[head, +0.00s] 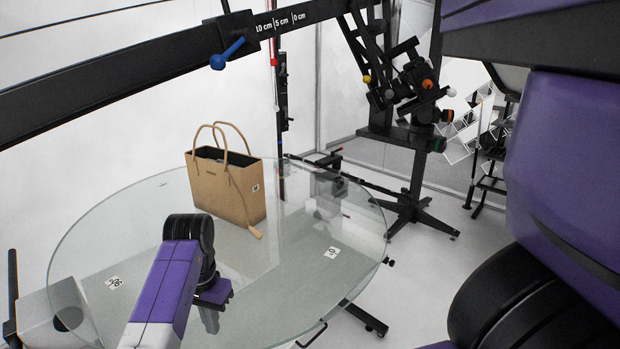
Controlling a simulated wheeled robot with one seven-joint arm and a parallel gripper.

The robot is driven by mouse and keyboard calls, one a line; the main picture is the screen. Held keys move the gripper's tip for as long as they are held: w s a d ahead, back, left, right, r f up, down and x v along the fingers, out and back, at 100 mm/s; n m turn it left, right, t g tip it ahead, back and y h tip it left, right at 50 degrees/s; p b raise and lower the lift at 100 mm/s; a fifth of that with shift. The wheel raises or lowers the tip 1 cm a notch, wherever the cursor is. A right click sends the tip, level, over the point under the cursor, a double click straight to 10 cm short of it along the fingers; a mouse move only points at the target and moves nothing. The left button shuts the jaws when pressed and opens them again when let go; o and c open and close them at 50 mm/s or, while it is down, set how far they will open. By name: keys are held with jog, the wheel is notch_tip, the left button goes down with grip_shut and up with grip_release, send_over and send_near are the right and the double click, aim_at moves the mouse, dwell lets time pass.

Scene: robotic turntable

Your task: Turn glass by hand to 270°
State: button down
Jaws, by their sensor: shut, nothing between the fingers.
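The round glass turntable plate (300,272) fills the lower left of the head view. A white label that looks like an upside-down 90 (113,282) is at its left, and another small label (332,252) is at its right, too small to read surely. A tan handbag (226,188) stands upright on the far part of the glass. My gripper (209,320) points down at the near part of the glass, left of centre, below my purple and black wrist. It is shut and empty. Whether its tips touch the glass cannot be told.
A black boom (150,58) with a centimetre scale crosses above the glass. A black camera stand (412,185) with several knobs stands behind to the right. A grey-white box (60,310) is at the lower left.

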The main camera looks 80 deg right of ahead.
aim_at(187, 333)
jog(key=shift+w+a+f, duration=0.15)
jog(key=shift+w+a, duration=0.1)
jog(key=shift+w, duration=0.2)
jog(key=shift+w+a+f, duration=0.15)
jog(key=shift+w+a, duration=0.05)
jog(key=shift+w, duration=0.2)
jog(key=shift+w+a+r, duration=0.15)
jog(key=shift+w+a, duration=0.15)
jog(key=shift+w, duration=0.6)
jog(key=shift+w+a+r, duration=0.1)
jog(key=shift+w+a, duration=0.15)
jog(key=shift+w, duration=0.65)
jog(key=shift+w, duration=0.15)
jog(key=shift+w+a+f+b, duration=0.1)
jog(key=shift+w+a+b, duration=0.1)
jog(key=shift+w, duration=0.45)
jog(key=shift+w+a+f+b, duration=0.1)
jog(key=shift+w+b, duration=0.1)
jog(key=shift+w, duration=0.4)
jog(key=shift+w+r+p, duration=0.1)
jog(key=shift+r+p, duration=2.8)
jog(key=shift+r, duration=0.25)
